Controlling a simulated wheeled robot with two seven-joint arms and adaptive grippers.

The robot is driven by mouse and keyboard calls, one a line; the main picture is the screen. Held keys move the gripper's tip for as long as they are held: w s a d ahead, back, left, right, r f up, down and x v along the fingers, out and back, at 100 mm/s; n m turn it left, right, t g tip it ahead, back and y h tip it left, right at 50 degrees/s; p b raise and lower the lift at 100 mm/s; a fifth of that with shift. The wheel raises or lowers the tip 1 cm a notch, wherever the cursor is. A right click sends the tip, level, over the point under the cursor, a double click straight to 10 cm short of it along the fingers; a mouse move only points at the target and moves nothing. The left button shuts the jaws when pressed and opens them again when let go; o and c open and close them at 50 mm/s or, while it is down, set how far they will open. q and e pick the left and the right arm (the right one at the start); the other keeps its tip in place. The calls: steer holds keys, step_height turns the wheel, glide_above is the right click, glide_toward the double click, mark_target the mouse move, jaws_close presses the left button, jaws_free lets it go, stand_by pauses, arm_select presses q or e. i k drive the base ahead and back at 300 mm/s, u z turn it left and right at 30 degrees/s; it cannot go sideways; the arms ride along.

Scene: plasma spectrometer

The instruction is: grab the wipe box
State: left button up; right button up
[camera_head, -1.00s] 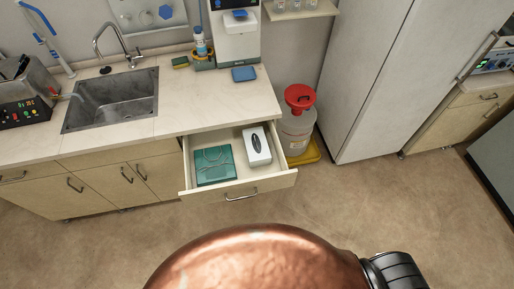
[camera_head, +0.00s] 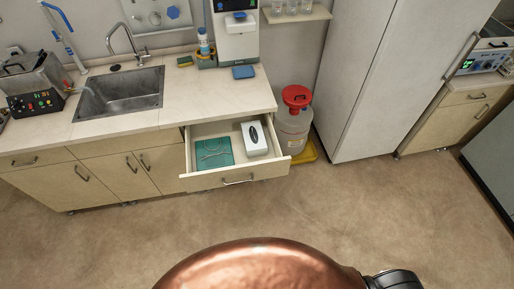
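The wipe box (camera_head: 254,138) is a white box with a dark oval opening on top. It lies in the right part of an open drawer (camera_head: 205,182) under the counter. A teal folded item (camera_head: 214,153) with thin metal tools on it lies to its left in the same drawer. Neither of my grippers shows in the head view. Only a copper-coloured rounded part of my own body and a dark joint show at the bottom.
The counter (camera_head: 205,105) above the drawer holds a sink (camera_head: 120,92), a blue pad (camera_head: 243,72) and a dispenser machine (camera_head: 236,35). A red-lidded jug (camera_head: 294,120) stands on the floor right of the drawer, beside a tall grey cabinet (camera_head: 385,80). The floor in front is clear.

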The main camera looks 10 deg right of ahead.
mark_target(255, 143)
steer(key=z, duration=0.8)
steer(key=i, duration=0.85)
steer(key=u, duration=0.45)
